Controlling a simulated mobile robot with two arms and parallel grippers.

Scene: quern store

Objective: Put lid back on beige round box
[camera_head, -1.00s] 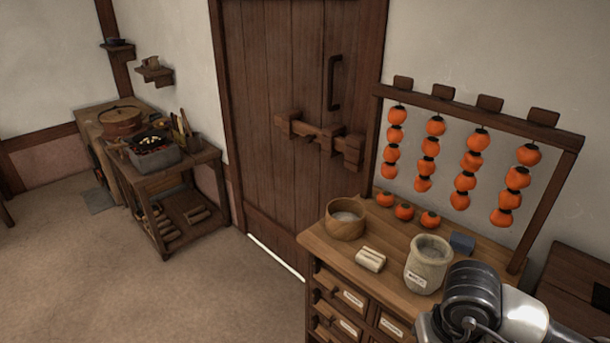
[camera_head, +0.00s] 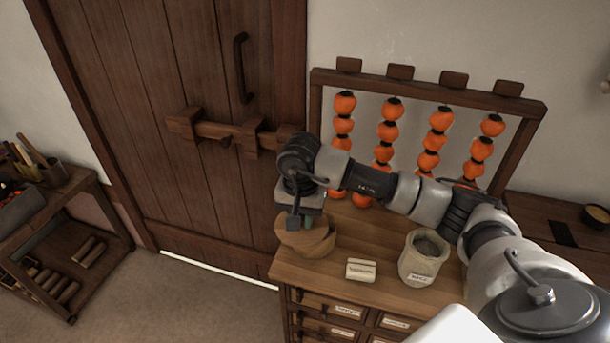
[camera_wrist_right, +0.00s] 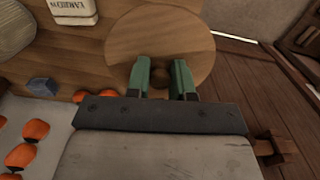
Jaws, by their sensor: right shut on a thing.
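My right gripper (camera_head: 304,218) points down over the cabinet top and is shut on the knob of a round wooden lid (camera_head: 290,236). In the right wrist view the lid (camera_wrist_right: 160,35) is a flat brown disc, with its knob between the green fingertips (camera_wrist_right: 161,78). The beige round box (camera_head: 325,248) stands at the left end of the cabinet top, largely hidden by the lid and gripper. The lid appears over the box and offset to the left; I cannot tell whether they touch. My left gripper is not in view.
A cream block (camera_head: 361,270) and a labelled sack (camera_head: 424,258) stand on the cabinet top (camera_head: 385,296), right of the box. Strings of orange persimmons (camera_head: 387,132) hang from a rack behind. A barred wooden door (camera_head: 150,120) is at the left.

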